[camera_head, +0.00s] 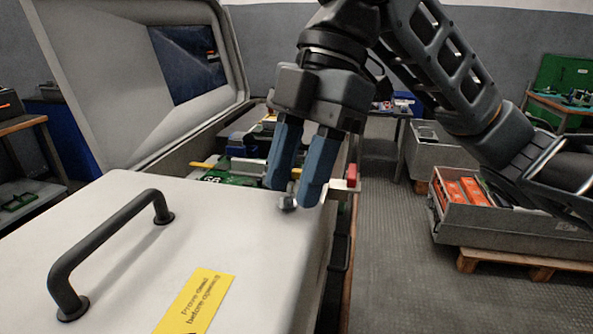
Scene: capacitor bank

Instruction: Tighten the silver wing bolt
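The silver wing bolt (288,203) is at the far right edge of a pale metal lid or panel (215,225). My gripper (293,192) points down at it with two blue fingers, one to the left and one to the right of the bolt's upper part. A narrow gap shows between the fingers. I cannot tell whether they touch the bolt. The right finger and the bolt's surroundings hide part of it, and its thread is not visible.
A black handle (110,245) and a yellow warning label (195,302) are on the panel. Behind the panel lies an open cabinet with a green board (243,168) and a raised lid (130,75). A red part (351,174) stands right of my fingers. Open floor (400,270) lies to the right.

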